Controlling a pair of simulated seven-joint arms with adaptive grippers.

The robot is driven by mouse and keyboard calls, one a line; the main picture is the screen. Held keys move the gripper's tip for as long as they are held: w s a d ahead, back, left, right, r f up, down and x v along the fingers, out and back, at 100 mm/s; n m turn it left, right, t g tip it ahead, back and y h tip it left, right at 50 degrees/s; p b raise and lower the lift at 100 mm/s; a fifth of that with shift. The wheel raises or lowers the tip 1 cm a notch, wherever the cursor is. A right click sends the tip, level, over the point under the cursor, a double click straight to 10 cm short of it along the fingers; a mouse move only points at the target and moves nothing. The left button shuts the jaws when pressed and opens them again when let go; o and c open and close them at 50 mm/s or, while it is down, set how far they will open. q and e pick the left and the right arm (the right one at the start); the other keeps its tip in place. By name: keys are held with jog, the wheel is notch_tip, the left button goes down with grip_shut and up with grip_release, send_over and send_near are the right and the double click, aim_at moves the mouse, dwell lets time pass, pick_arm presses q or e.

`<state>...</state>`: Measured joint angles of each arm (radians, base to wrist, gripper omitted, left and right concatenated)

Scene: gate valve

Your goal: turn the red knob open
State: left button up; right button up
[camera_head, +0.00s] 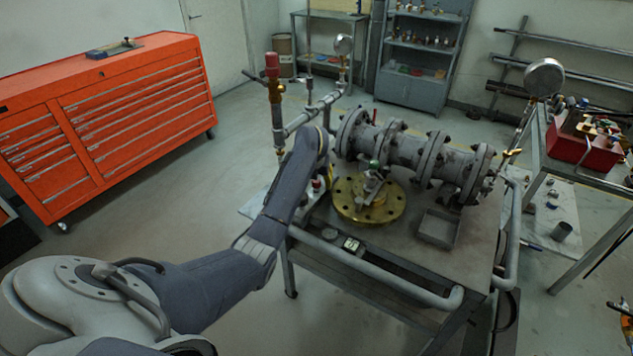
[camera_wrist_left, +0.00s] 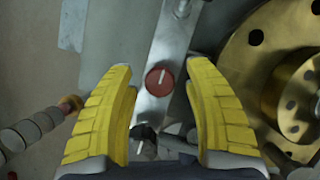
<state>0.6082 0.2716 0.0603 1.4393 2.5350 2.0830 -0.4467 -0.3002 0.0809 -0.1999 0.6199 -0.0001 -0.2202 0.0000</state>
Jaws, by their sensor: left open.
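The red knob (camera_wrist_left: 159,82) is round, with a pale line across its face running nearly up and down in the picture. It sits on a grey metal bar (camera_wrist_left: 170,45). In the left wrist view my left gripper (camera_wrist_left: 160,72) is open, its yellow fingers standing on either side of the knob with gaps on both sides. I cannot tell how far above the knob the fingertips are. In the head view my left arm reaches over the left end of the work table and hides most of the gripper. My right gripper is in neither view.
A brass flange (camera_head: 369,199) stands close to the right of my left wrist; it also shows in the left wrist view (camera_wrist_left: 238,60). Grey flanged piping (camera_head: 405,150) runs behind it. A vertical red-capped fitting (camera_head: 272,65) rises behind my arm. An open tray (camera_head: 438,228) lies farther right.

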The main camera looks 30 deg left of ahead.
pick_arm(q)
jog(key=shift+f, duration=0.15)
jog(key=shift+c, duration=0.4)
grip_shut()
